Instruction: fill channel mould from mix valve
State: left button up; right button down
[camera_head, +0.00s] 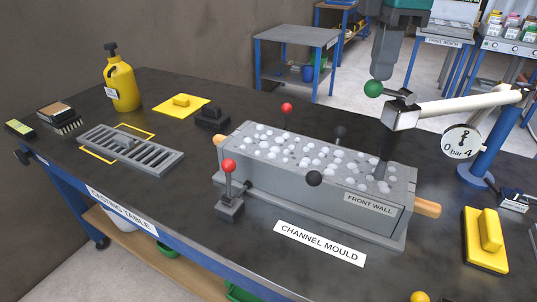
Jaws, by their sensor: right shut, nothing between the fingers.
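The channel mould (300,190), a long grey box with "FRONT WALL" on its side, sits on the dark casting table. Its top shows grey with many whitish round lumps. The mix valve (403,115) is at the end of a white pipe, with a green ball (373,89) on its lever. A dark spout runs down from the valve to the right end of the mould top. My right gripper (381,76) points down just above the green ball, shut and empty; whether it touches the ball I cannot tell. My left gripper is out of view.
Red-knob clamps (229,166) and black knobs (314,178) stand around the mould. A pressure gauge (462,141) is at the right. The front left table top is clear.

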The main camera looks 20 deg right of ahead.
dwell(0.4)
notch_tip(320, 180, up, 7)
jog(key=p, duration=0.5)
